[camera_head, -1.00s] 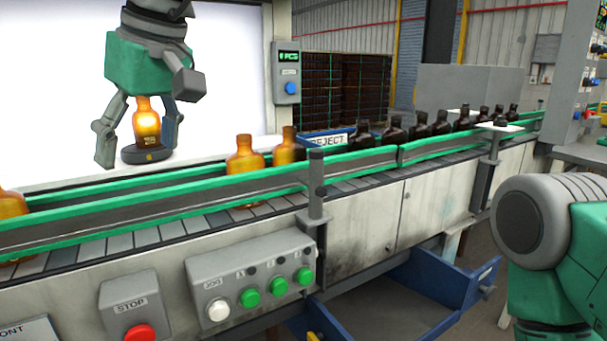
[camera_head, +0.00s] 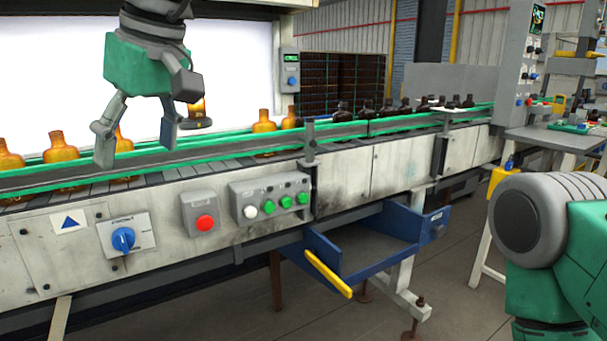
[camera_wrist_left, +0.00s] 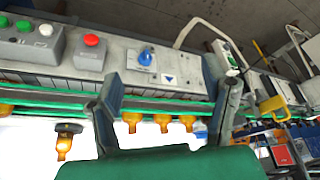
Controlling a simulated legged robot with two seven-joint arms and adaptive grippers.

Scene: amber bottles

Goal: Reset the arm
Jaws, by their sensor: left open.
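My left gripper (camera_head: 136,146) hangs at the upper left of the head view, fingers apart and pointing down, with nothing held between them. In the left wrist view its two fingers (camera_wrist_left: 166,102) are spread wide. A glowing amber bottle (camera_head: 197,106) on a dark round stand (camera_head: 196,123) is just right of the gripper in the head view, apart from it. The bottle also shows in the left wrist view (camera_wrist_left: 64,146). Part of my right arm (camera_head: 550,240) is at the lower right; its gripper is out of frame.
A conveyor with green rails (camera_head: 230,143) crosses the view, carrying amber bottles (camera_head: 61,150) at left and dark bottles toward the right. A bright white panel (camera_head: 60,90) stands behind. A blue reject bin (camera_head: 365,240) juts out below the conveyor, by a red stop button (camera_head: 205,222).

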